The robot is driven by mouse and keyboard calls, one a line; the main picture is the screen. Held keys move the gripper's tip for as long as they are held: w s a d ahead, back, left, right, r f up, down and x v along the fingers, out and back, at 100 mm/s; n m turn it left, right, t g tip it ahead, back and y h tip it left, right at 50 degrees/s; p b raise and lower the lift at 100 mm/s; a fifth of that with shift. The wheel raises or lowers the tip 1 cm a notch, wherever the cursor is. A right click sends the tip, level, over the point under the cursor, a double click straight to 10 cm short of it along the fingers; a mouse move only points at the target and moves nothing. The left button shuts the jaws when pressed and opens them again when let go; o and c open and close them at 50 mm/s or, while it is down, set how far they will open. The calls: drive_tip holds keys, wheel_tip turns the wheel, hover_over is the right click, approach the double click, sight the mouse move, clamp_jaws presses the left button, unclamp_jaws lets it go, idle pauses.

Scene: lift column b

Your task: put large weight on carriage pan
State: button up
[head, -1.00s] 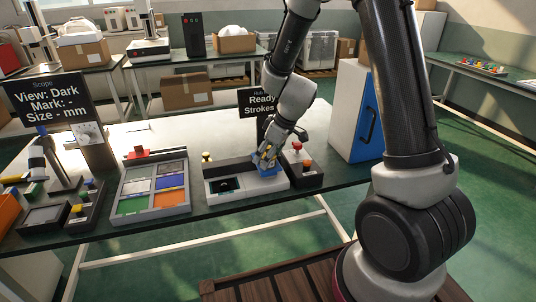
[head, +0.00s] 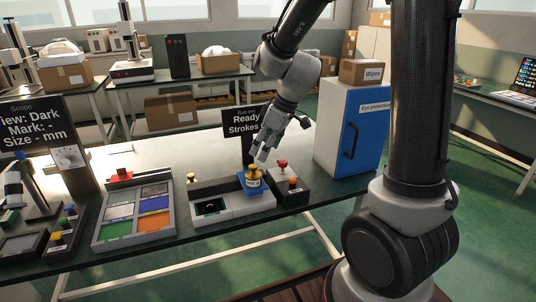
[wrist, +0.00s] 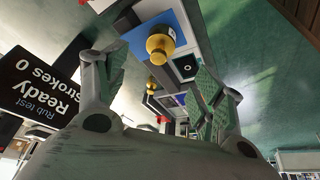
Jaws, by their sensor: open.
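The large weight (head: 253,175), a brass piece with a dark label band, stands upright on the blue carriage pan (head: 244,191) at the right part of the grey rub tester (head: 226,206). In the wrist view, the large weight (wrist: 160,44) stands on the blue pan (wrist: 176,18), beyond my fingers. My gripper (head: 266,149) is open and empty, just above and behind the weight and apart from it. In the wrist view, my gripper (wrist: 160,65) shows its two fingers spread wide with a clear gap between them.
A smaller brass piece (head: 191,179) stands behind the tester's left end. A button box (head: 287,183) with a red knob is close on the right. The "Ready, Strokes" sign (head: 243,121) stands behind. A blue-doored cabinet (head: 352,130) is at right, a sample tray (head: 135,217) at left.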

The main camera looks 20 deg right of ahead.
drive_tip(key=s+d+r+m+h, duration=0.1)
drive_tip(key=s+d+r+m, duration=0.2)
drive_tip(key=s, duration=0.4)
drive_tip(key=s+d+r+m+h, duration=0.1)
drive_tip(key=s+d+r+m, duration=0.2)
drive_tip(key=s, duration=0.5)
drive_tip(key=s+d+r+m+t+h, duration=0.1)
drive_tip(key=s+d+r+m, duration=0.2)
drive_tip(key=s+d+r, duration=0.2)
drive_tip(key=s+r, duration=0.1)
drive_tip(key=s, duration=0.2)
drive_tip(key=shift+s+d+r, duration=0.15)
drive_tip(key=shift+s+d, duration=0.05)
drive_tip(key=shift+d, duration=0.15)
idle(0.5)
